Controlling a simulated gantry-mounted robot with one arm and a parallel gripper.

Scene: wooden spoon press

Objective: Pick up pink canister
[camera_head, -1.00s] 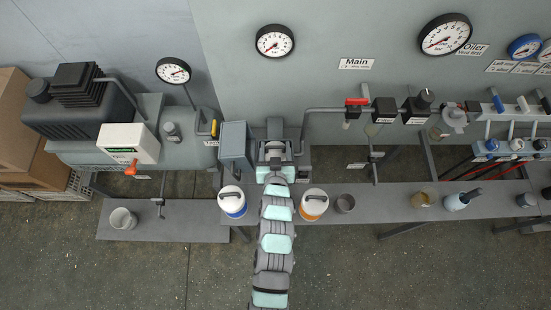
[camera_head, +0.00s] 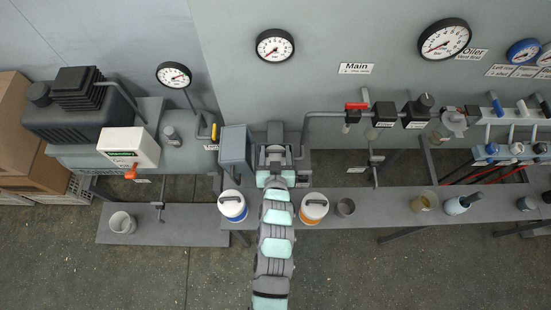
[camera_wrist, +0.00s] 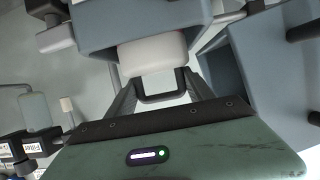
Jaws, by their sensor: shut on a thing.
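A pale, whitish-pink canister (camera_wrist: 153,52) shows in the wrist view, partly under a blue-grey housing that hides its upper part. A dark U-shaped handle (camera_wrist: 163,98) lies on its near side. My gripper (camera_wrist: 162,82) is shut on this handle, one finger at each side. In the head view my arm reaches up to the grey machine at the wall, and its own links hide the fingers and the canister. Whether the canister rests on something is hidden.
A blue-banded white canister (camera_head: 232,204) stands left of my arm and an orange-banded one (camera_head: 314,207) right, both close to it. A blue-grey box (camera_head: 235,150) is beside the arm's end. Cups (camera_head: 345,207) stand along the bench (camera_head: 385,203).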

